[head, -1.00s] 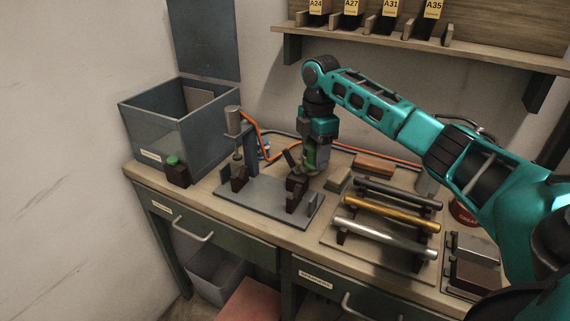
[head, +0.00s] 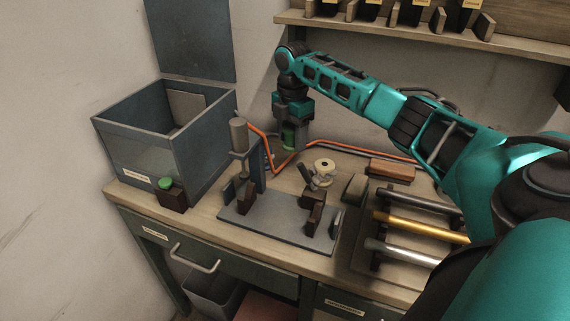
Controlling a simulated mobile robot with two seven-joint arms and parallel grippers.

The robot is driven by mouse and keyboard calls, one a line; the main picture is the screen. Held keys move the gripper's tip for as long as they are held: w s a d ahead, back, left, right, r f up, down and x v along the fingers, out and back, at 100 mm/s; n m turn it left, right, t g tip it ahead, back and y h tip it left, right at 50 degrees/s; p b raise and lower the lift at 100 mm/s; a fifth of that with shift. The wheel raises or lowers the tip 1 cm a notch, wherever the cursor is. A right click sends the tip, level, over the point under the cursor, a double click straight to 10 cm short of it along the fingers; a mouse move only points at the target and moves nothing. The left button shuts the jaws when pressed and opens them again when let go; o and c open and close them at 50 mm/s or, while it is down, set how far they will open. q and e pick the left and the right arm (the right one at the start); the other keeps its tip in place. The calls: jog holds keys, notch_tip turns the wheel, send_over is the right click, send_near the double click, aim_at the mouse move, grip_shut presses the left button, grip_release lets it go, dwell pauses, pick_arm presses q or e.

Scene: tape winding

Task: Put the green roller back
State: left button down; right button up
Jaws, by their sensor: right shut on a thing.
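The green roller (head: 288,140) shows as a small green patch between the fingers of my right gripper (head: 290,133). My right gripper points down and is shut on it, behind the winding fixture and near the wall. Much of the roller is hidden by the gripper. The winding fixture has a grey base plate (head: 270,222) with dark brackets and a post on it. My left gripper is not in view.
An orange hose (head: 310,146) runs along the back. A grey bin (head: 140,155) and green button (head: 165,183) are left. Dark, gold (head: 420,226) and silver rods rest on a rack at right.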

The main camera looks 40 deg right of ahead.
aim_at(293, 127)
notch_tip(293, 127, down, 8)
jog(key=shift+s+f+b, duration=0.15)
jog(key=shift+f+b, duration=0.1)
jog(key=shift+b, duration=0.1)
jog(key=shift+f, duration=0.2)
jog(key=o, duration=1.2)
jog(key=shift+c, duration=0.2)
notch_tip(293, 127, up, 12)
jog(key=shift+r+p, duration=0.25)
jog(key=shift+p, duration=0.3)
